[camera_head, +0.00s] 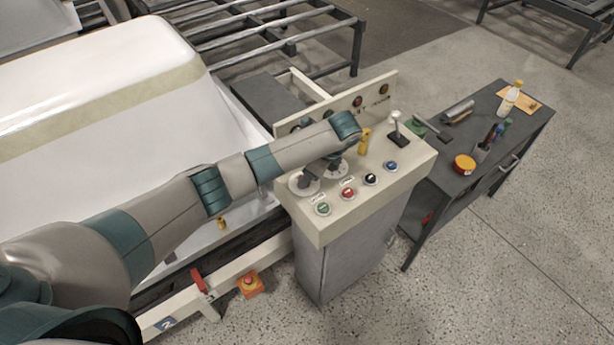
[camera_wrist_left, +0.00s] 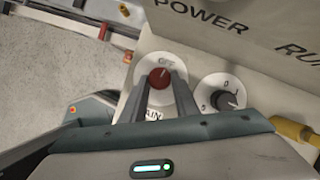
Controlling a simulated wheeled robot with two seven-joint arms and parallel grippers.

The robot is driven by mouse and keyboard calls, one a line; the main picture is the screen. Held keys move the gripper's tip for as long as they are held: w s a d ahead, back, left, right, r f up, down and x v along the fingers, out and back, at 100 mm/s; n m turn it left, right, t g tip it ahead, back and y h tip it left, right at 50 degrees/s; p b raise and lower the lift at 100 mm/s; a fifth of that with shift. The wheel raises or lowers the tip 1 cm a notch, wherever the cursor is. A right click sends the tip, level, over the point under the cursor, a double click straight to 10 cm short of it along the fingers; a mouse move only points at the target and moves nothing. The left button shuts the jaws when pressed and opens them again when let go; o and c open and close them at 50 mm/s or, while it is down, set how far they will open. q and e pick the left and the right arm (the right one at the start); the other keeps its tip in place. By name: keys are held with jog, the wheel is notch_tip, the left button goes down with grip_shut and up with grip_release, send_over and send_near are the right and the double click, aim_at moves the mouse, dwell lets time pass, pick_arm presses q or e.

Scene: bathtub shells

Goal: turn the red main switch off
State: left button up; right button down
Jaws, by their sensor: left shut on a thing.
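The red main switch (camera_wrist_left: 160,77) is a round red knob on a white dial plate with OFF printed at its top edge; part of the word MAIN shows below. A small light mark on the knob appears to point towards OFF. My left gripper (camera_wrist_left: 161,84) is over the dial with one finger on each side of the knob, shut on it. In the head view my left gripper (camera_head: 308,177) is at the control panel's left side, largely hidden under my forearm; the dial plate (camera_head: 298,187) shows around it. My right gripper is not in view.
A second dial with a dark knob (camera_wrist_left: 227,100) sits close to the right. The control panel (camera_head: 345,212) also has several push buttons, a yellow handle (camera_head: 364,141) and a lever (camera_head: 396,125). A dark tool table (camera_head: 520,130) stands right, a white tub shell (camera_head: 110,90) left.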

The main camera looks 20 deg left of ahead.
pick_arm(q)
jog(key=shift+w+n+g, duration=0.15)
jog(key=shift+n+g, duration=0.25)
jog(key=shift+n, duration=0.8)
jog(key=o, duration=1.1)
jog(key=shift+c, duration=0.2)
jog(key=shift+d+r, duration=0.25)
jog(key=shift+r, duration=0.2)
jog(key=v, duration=1.6)
jog(key=shift+r+b, duration=0.3)
